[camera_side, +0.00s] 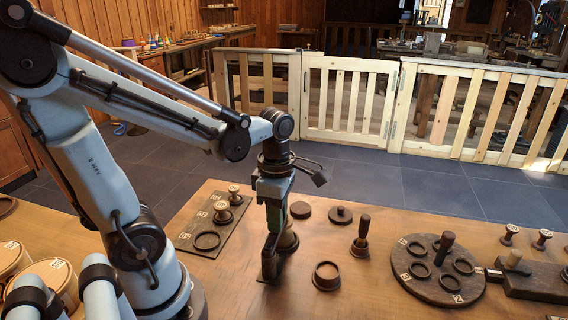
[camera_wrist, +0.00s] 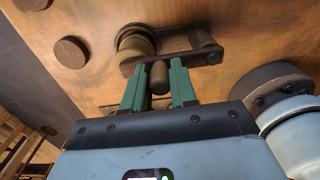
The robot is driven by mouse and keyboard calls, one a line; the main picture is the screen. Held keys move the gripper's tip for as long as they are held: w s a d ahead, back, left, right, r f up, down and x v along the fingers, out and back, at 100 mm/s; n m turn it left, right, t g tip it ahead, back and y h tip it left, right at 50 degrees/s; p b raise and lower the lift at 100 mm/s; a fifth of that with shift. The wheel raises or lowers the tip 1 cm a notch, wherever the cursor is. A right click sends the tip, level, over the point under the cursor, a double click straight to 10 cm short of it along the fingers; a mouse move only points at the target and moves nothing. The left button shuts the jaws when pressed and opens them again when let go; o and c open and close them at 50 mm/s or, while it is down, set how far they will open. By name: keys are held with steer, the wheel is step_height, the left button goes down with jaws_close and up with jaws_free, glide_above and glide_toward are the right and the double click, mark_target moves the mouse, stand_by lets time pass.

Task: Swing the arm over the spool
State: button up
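A turned brown spool (camera_side: 290,238) stands in a dark holder, partly behind my gripper in the side view; in the wrist view the spool (camera_wrist: 136,42) is at upper middle. A dark swing arm (camera_wrist: 185,60) runs from a round post (camera_wrist: 202,42) at its right end to the spool's lower edge, where it seems to overlap it in the picture. An upright handle (camera_wrist: 159,78) on the arm stands between my gripper's green fingers (camera_wrist: 157,84). My gripper (camera_side: 272,225) points down at this fixture. Whether the fingers press on the handle is unclear.
A dark disc (camera_side: 300,210), a knobbed lid (camera_side: 340,215), a ring cup (camera_side: 327,276) and a handled tool (camera_side: 361,236) stand to the right. Beyond is a round tray (camera_side: 438,289) with rings. A board (camera_side: 184,243) with small spools lies left. Table between is clear.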

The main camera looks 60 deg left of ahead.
steer(key=o, duration=0.3)
steer(key=shift+r, duration=3.55)
jaws_close()
steer(key=shift+r, duration=2)
